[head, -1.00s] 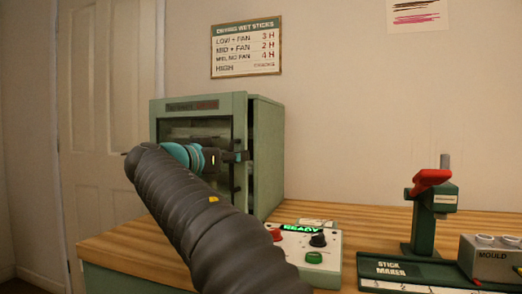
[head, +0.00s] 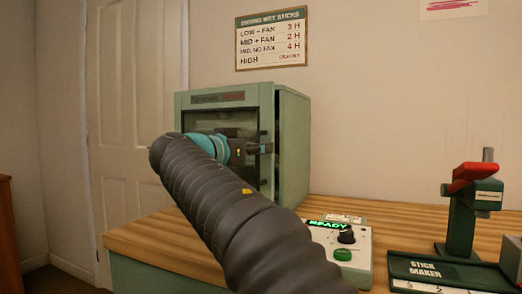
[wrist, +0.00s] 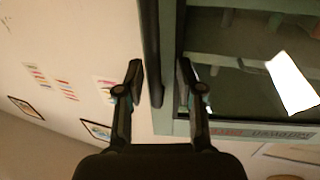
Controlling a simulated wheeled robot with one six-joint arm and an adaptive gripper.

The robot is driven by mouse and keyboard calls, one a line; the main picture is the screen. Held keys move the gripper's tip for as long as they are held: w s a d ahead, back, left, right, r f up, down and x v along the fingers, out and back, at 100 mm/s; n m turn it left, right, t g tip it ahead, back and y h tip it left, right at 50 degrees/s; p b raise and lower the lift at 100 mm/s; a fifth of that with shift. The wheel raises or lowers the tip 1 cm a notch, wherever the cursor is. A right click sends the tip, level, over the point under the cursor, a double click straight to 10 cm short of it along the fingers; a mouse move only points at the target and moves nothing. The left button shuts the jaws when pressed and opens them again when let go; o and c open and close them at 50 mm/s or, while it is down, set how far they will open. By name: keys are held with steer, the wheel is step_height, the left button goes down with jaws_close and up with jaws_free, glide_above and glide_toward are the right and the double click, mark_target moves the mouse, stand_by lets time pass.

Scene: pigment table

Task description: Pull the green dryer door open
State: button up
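The green dryer (head: 293,150) stands on the wooden bench, its windowed door (head: 225,97) facing me. A dark narrow gap shows along the door's right edge; I cannot tell how far the door stands off the body. My gripper (head: 264,148) is at the right side of the door, by the dark upright handle (head: 263,183). In the wrist view the handle (wrist: 151,45) runs between the two fingers of my gripper (wrist: 160,85), closer to the left finger. The fingers are apart, with clear space on the right finger's side. My arm hides the door's lower left.
A control box (head: 340,250) with a lit READY display sits on the bench (head: 150,237) in front of the dryer. The green stick maker (head: 465,225) with a red lever is at the right. A white room door (head: 135,130) is behind left.

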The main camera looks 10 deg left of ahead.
steer(key=b+v, duration=0.2)
steer(key=v, duration=1.2)
steer(key=shift+a, duration=0.2)
stand_by(0.9)
stand_by(0.5)
